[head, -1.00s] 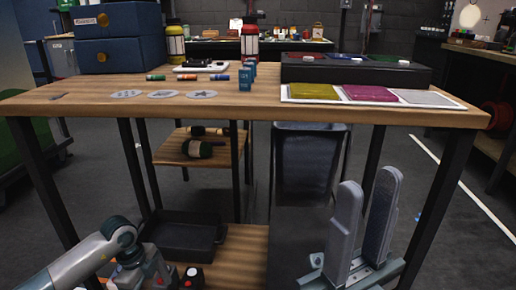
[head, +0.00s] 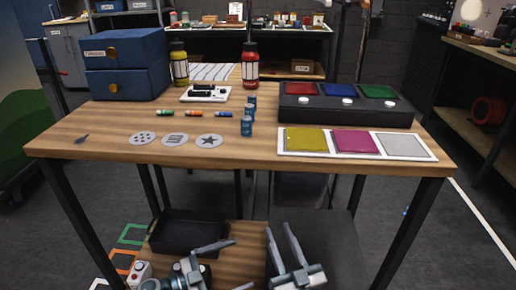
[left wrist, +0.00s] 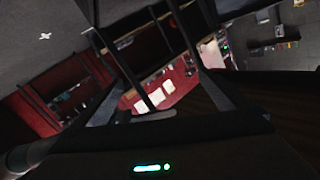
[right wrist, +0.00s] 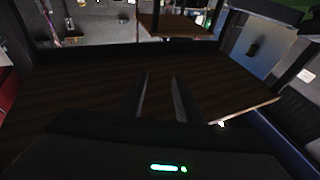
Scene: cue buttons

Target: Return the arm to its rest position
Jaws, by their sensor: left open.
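My left gripper (head: 238,262) is low at the bottom of the head view, below and in front of the table top, its fingers spread apart with nothing between them. In the left wrist view its two fingers (left wrist: 160,100) are also wide apart. My right gripper (head: 280,228) is just to its right, also below the table top, with its fingers pointing up. They stand apart with a narrower empty gap, which also shows in the right wrist view (right wrist: 161,80). Neither gripper touches the table top.
The wooden table (head: 240,165) carries a dark box with red, blue and green buttons (head: 346,108), a mat with yellow, magenta and grey squares (head: 281,152), cue discs (head: 175,140), blue cans (head: 247,125), bottles and blue drawers (head: 125,70). A black tray (head: 180,235) is on the lower shelf.

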